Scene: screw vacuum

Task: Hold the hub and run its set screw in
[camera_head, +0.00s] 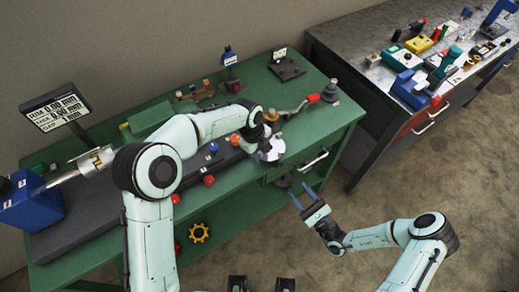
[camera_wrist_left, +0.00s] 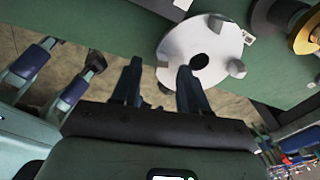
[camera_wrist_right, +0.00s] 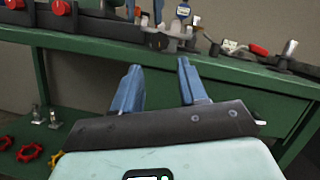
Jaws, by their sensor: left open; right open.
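A pale round disc with a dark centre hole and several lugs on its rim, which looks like the hub (camera_wrist_left: 222,55), fills the upper middle of the left wrist view. In the head view it shows as a pale piece (camera_head: 275,150) near the bench's front edge. My left gripper (camera_wrist_left: 158,68) is open. One finger overlaps the disc's lower edge in that view; I cannot tell whether they touch. The other finger is clear of it. My right gripper (camera_head: 301,192) is open and empty, in front of the bench; it also shows in the right wrist view (camera_wrist_right: 158,66). I cannot make out a set screw.
The green bench (camera_head: 340,120) carries a red-handled tool (camera_head: 314,98), a display sign (camera_head: 54,106) and a blue block (camera_head: 30,203). Red knobs (camera_wrist_right: 62,8) line its front. A yellow gear (camera_head: 199,233) is below. A second cluttered bench (camera_head: 350,40) stands right. Floor between is clear.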

